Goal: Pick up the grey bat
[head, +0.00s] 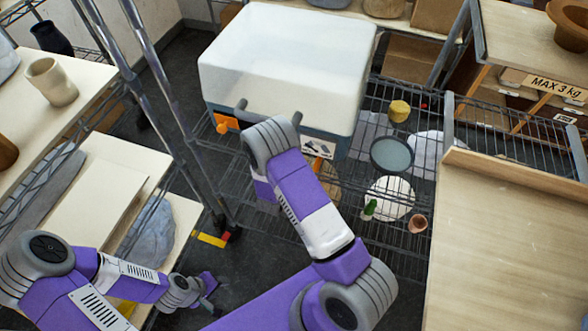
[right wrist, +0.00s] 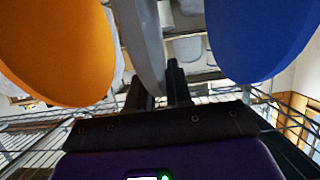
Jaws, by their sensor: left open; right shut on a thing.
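In the right wrist view the grey bat (right wrist: 143,38) stands edge-on between an orange bat (right wrist: 60,50) on the left and a blue bat (right wrist: 255,38) on the right. My right gripper (right wrist: 160,82) is shut on the grey bat, with its dark fingers at the bat's lower part. In the head view my right arm reaches to the front of a white-lidded box, and its wrist hides the fingers and the bat. My left gripper (head: 208,286) is open and empty, low at the lower left.
The white-lidded box (head: 290,60) stands on a wire rack. A round grey-blue dish (head: 392,154), a yellow pot (head: 399,111) and a small brown pot (head: 417,223) are to its right. A wooden counter (head: 510,250) fills the right; metal posts (head: 165,90) rise on the left.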

